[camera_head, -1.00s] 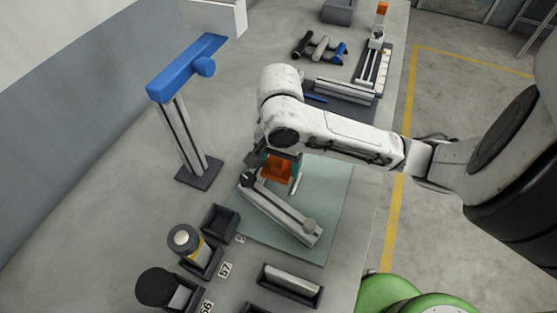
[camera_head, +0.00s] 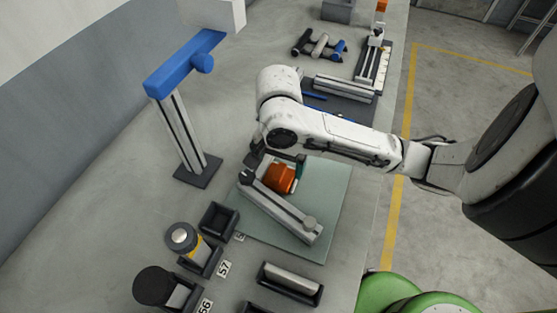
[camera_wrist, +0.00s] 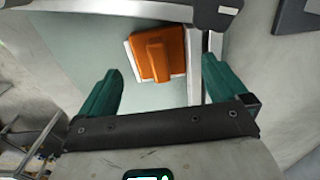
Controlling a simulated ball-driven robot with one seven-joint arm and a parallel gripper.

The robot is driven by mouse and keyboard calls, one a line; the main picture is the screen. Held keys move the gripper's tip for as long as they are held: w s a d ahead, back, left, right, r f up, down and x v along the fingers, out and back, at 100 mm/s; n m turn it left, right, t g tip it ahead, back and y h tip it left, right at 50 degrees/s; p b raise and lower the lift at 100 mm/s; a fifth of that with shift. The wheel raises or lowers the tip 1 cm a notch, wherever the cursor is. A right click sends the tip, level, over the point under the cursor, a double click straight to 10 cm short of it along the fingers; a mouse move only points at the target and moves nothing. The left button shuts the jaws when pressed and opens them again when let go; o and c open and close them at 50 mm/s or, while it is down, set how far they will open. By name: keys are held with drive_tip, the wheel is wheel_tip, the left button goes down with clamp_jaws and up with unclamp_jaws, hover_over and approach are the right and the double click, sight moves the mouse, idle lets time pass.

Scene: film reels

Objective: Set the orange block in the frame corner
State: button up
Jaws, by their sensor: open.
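The orange block (camera_head: 281,178), with a raised orange grip on top, is on the pale green mat beside the grey metal frame (camera_head: 281,211). In the wrist view the block (camera_wrist: 176,42) sits inside the corner between the top bar and the right bar (camera_wrist: 195,75). It is close to both bars; I cannot tell whether it touches them. Its edges show a thin pale border. My gripper (camera_wrist: 161,84) is open, its teal fingers apart and clear of the block, which lies beyond the fingertips. In the head view my arm partly hides the gripper and the frame's far side.
A blue-topped post (camera_head: 181,135) stands left of the mat. Dark trays (camera_head: 219,222), a yellow-banded cylinder (camera_head: 184,240) and a tray holding a metal bar (camera_head: 290,280) lie in front. More metal bars (camera_head: 345,87) are behind. The mat's right part (camera_head: 335,190) is clear.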

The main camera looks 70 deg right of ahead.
sight(279, 171)
drive_tip(key=shift+r, duration=0.1)
wheel_tip(279, 171, up, 13)
drive_tip(key=p, duration=0.4)
drive_tip(key=shift+p, duration=0.4)
